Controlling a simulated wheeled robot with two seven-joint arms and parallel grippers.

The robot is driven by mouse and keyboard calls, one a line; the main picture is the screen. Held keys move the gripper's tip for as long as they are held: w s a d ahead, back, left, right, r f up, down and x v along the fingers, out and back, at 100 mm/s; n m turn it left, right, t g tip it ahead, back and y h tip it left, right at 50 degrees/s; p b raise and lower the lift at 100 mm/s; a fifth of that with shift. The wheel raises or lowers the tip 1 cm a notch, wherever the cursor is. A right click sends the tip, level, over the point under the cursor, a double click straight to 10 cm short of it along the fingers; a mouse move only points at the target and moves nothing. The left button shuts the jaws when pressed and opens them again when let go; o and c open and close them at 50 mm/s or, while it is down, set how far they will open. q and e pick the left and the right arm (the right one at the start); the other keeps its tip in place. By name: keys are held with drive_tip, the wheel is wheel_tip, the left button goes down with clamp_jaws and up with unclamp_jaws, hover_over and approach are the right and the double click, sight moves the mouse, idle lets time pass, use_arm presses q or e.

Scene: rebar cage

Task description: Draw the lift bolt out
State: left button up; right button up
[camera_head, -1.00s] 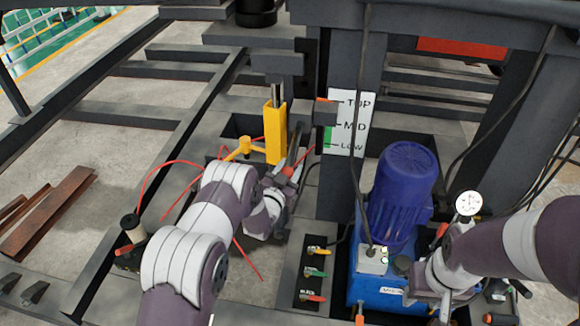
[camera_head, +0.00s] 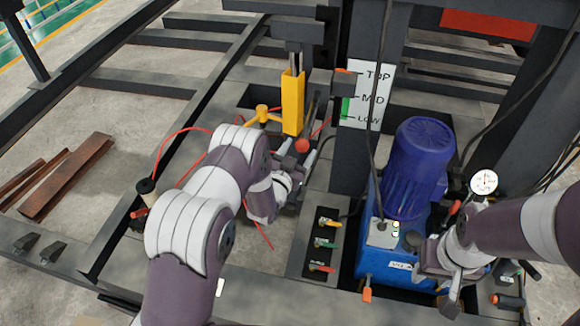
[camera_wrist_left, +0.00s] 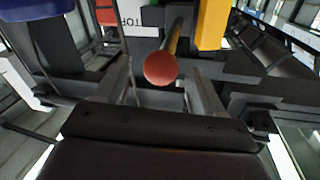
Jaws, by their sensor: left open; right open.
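A red ball knob (camera_head: 302,146) sits on the end of a thin grey rod beside the yellow post (camera_head: 293,103); I take it for the lift bolt. My left gripper (camera_head: 288,168) is open close to the knob, on its near side. In the left wrist view the knob (camera_wrist_left: 160,68) shows between the two spread fingers, with gaps on both sides, and the rod (camera_wrist_left: 173,36) runs away behind it. Whether a finger touches it I cannot tell. My right gripper (camera_head: 440,290) is open and empty in front of the blue pump unit (camera_head: 402,250).
A TOP/MID/LOW scale (camera_head: 365,95) stands right of the yellow post. Red hoses (camera_head: 175,137) loop left of my left arm. Several valve levers (camera_head: 325,243) sit below. A round gauge (camera_head: 484,182) stands above my right gripper. Dark beams surround the area.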

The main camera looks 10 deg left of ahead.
use_arm(q)
drive_tip(key=s+a+b, duration=0.1)
drive_tip(key=s, duration=0.7)
drive_tip(key=shift+s+a, duration=0.3)
drive_tip(key=shift+s, duration=0.05)
